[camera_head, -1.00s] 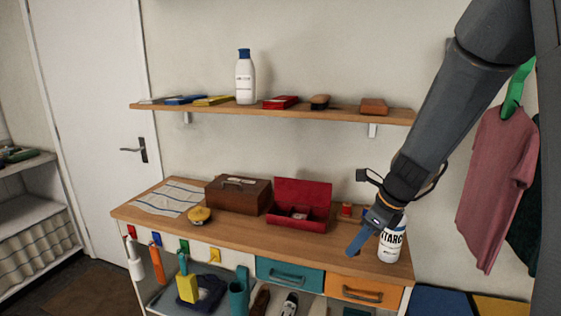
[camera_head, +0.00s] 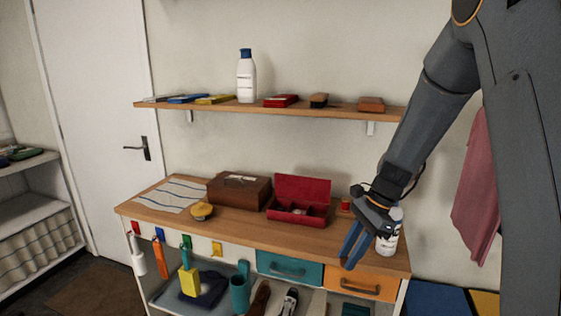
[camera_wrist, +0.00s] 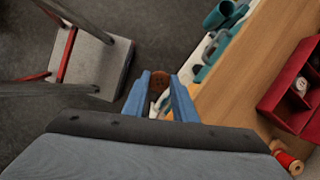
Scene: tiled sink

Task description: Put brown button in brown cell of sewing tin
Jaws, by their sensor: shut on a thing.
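My gripper (camera_head: 350,252) is in front of the counter's right part in the head view, pointing down. In the wrist view its blue fingers (camera_wrist: 159,86) are shut on a brown button (camera_wrist: 159,77), which shows between the fingertips. The button is not discernible in the head view. The red sewing tin (camera_head: 302,188) stands open on the counter, left of my gripper, lid up at the back. The wrist view shows part of the tin (camera_wrist: 280,84) at the right edge, with dividers and a white button inside. I cannot make out the brown cell.
A white starch bottle (camera_head: 388,236) stands right behind my gripper. A red thread spool (camera_wrist: 285,157) is beside the tin. The counter front (camera_head: 240,232) before the tin is clear.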

